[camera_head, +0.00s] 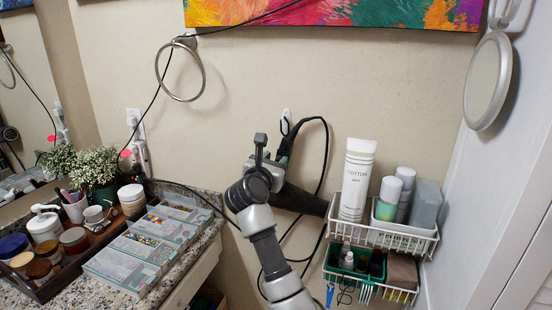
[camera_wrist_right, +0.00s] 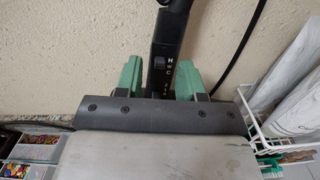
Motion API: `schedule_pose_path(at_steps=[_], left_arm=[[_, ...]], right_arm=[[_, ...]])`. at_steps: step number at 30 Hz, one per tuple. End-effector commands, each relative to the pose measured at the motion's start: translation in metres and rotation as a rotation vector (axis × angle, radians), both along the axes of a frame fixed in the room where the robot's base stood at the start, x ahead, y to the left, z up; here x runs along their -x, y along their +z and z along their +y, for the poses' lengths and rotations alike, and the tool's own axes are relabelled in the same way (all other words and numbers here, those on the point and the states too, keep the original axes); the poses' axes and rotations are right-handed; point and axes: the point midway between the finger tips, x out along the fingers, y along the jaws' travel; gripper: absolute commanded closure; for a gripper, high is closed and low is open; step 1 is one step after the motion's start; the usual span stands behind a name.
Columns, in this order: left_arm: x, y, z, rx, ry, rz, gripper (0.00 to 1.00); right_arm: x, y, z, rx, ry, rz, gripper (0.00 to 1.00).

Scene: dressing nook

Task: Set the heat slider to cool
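A black hair dryer (camera_head: 303,200) hangs against the wall, its wide end pointing right toward the wire rack. In the right wrist view its dark handle (camera_wrist_right: 165,38) runs upright and carries the letters H, W and C. A small slider (camera_wrist_right: 159,62) seems to sit beside these letters, near the middle; its exact setting is too small to tell. My right gripper (camera_wrist_right: 160,78) is open, with one green finger on each side of the handle. In the head view my right gripper (camera_head: 273,160) covers part of the dryer. My left gripper is not in view.
A white wire rack (camera_head: 408,238) with bottles stands close on the right. A black cord (camera_head: 325,160) loops beside the dryer. A granite counter (camera_head: 195,250) with boxes and jars is on the left. A round mirror (camera_head: 488,80) hangs at the upper right.

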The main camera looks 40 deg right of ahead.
Motion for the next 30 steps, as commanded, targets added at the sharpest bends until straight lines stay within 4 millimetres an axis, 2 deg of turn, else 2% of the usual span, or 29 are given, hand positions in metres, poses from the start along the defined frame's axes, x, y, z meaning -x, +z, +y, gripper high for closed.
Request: schedule_pose_path(at_steps=[4, 13, 21, 30], left_arm=[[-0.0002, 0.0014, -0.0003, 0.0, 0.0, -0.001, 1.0], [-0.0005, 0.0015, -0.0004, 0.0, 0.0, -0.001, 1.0], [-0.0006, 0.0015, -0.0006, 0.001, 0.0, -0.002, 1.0], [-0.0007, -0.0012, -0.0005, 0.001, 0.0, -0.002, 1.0]], right_arm=[[-0.0048, 0.0006, -0.0104, 0.001, -0.001, 0.001, 0.62], [-0.0059, 0.0001, -0.0125, 0.001, 0.0, 0.0, 0.62], [-0.0059, 0.0001, -0.0121, 0.001, 0.0, 0.0, 1.0], [-0.0062, -0.0036, -0.0114, 0.0, 0.0, 0.0, 1.0]])
